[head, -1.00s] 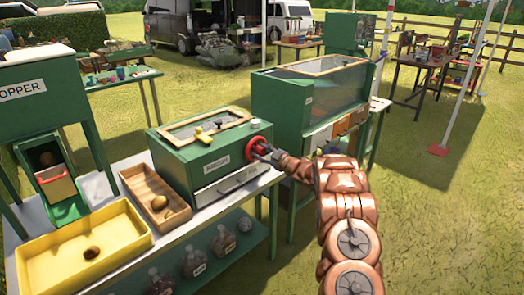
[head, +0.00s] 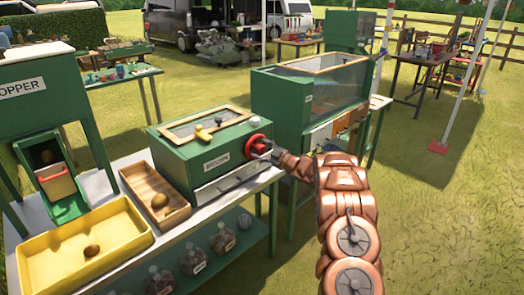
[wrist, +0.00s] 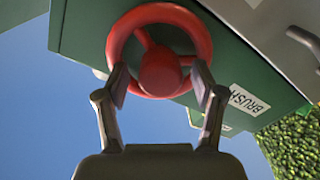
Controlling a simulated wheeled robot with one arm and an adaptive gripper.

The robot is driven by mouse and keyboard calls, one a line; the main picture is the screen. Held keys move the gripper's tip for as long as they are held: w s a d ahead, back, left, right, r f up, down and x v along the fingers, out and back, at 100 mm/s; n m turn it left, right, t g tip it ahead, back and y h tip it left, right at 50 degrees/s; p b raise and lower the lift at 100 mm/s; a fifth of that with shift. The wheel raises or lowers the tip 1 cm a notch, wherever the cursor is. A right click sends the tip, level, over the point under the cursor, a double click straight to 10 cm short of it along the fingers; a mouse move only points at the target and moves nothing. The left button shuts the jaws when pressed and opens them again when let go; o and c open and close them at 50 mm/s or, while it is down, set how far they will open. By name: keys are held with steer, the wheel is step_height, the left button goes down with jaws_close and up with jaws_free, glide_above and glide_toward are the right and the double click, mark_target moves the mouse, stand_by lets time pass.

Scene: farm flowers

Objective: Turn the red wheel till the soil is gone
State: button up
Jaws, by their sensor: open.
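The red wheel (head: 259,145) is on the front of a green box (head: 208,150) with a glazed wooden-framed lid. In the wrist view the red wheel (wrist: 160,50) shows its rim, spokes and round hub. My gripper (head: 268,152) is at the wheel. In the wrist view my gripper (wrist: 160,85) has its fingers apart on either side of the hub, near the lower rim; I cannot tell whether they touch it. A label (wrist: 247,100) beginning "BRUSH" is beside the wheel. Soil cannot be made out through the lid.
A wooden tray (head: 133,172) holding a brown lump (head: 159,201) stands left of the box. A yellow tray (head: 40,237) with another brown lump (head: 92,251) is at the front left. A green glazed tank (head: 290,100) stands behind.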

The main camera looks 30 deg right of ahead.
steer(key=v, duration=1.2)
steer(key=shift+w+r, duration=0.1)
stand_by(0.7)
